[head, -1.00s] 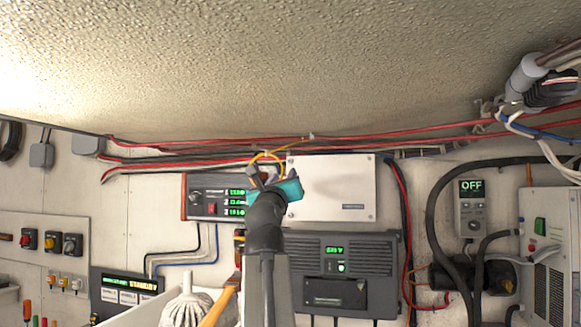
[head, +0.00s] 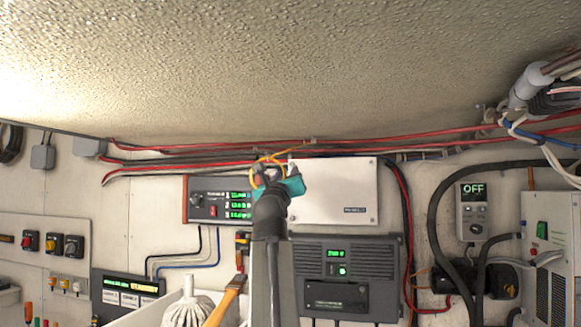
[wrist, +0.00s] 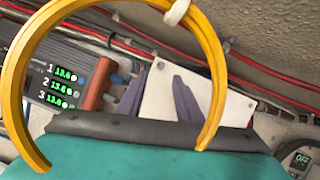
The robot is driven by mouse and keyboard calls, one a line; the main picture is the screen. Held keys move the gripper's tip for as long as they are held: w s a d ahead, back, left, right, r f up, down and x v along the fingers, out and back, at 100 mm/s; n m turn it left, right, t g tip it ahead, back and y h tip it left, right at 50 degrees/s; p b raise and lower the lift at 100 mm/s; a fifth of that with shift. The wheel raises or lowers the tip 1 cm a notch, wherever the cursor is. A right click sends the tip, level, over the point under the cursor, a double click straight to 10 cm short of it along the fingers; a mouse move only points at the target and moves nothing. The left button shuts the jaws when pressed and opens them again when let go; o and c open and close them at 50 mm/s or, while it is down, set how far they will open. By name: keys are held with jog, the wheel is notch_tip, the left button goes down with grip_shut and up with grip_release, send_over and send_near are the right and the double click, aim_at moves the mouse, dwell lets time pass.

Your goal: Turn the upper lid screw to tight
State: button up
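A white box with a flat lid (head: 345,190) is on the wall, just right of and behind my gripper in the head view. It also shows in the wrist view (wrist: 212,100), tilted, behind the fingers. A small dark spot, possibly a lid screw (wrist: 160,65), shows at its upper left corner, near the fingertips. My gripper (wrist: 162,75) has two purple fingers, apart, with nothing seen between them. In the head view my gripper (head: 268,174) is small and partly hidden by the teal wrist. I cannot tell whether the fingers touch the lid.
A panel with green readouts (head: 218,200) is left of the box. A dark grey unit (head: 347,275) is below it. Red and black cables (head: 420,145) run above. A yellow loop (wrist: 215,50) crosses the wrist view. A mop (head: 188,308) stands at the front left.

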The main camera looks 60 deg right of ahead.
aim_at(291, 165)
jog(key=shift+p+x, duration=0.8)
jog(key=shift+x, duration=3.3)
grip_shut()
jog(key=shift+d, duration=0.2)
jog(key=shift+a+f, duration=0.1)
